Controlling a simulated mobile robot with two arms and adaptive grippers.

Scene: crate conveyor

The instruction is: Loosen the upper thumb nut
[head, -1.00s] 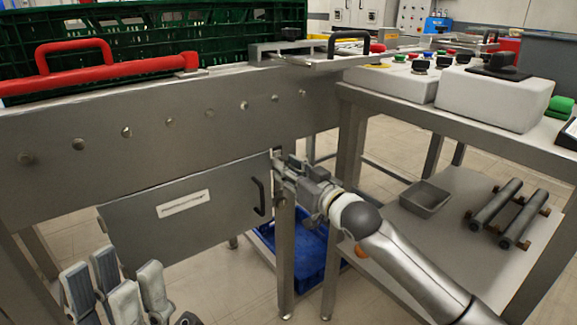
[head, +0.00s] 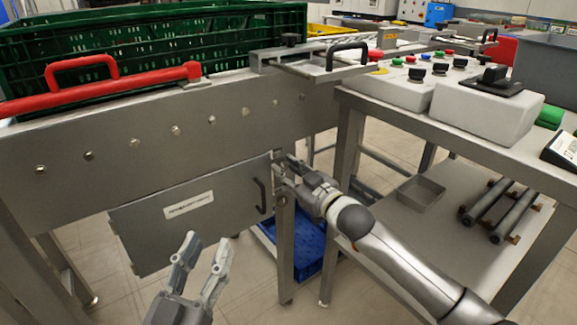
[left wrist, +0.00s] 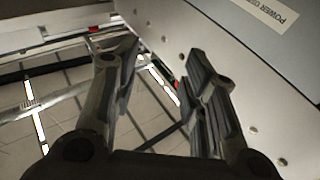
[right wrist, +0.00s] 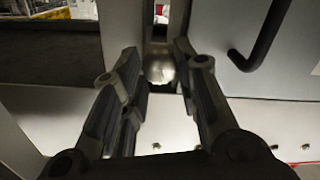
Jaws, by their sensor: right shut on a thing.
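The upper thumb nut (right wrist: 160,68) shows in the right wrist view as a round metal knob in front of a narrow upright slot. My right gripper (right wrist: 158,58) has a finger on each side of it and is shut on it. In the head view my right gripper (head: 280,166) is at the door's right edge, by the post, and hides the nut. My left gripper (head: 205,254) is open and empty in front of the lower part of the grey door (head: 150,228). Its fingers also stand apart in the left wrist view (left wrist: 157,62).
A black door handle (head: 261,196) is just left of my right gripper. The steel conveyor side (head: 100,140) runs above the door, with a green crate (head: 190,45) on it. A control table (head: 385,110) stands right, a blue crate (head: 308,255) below.

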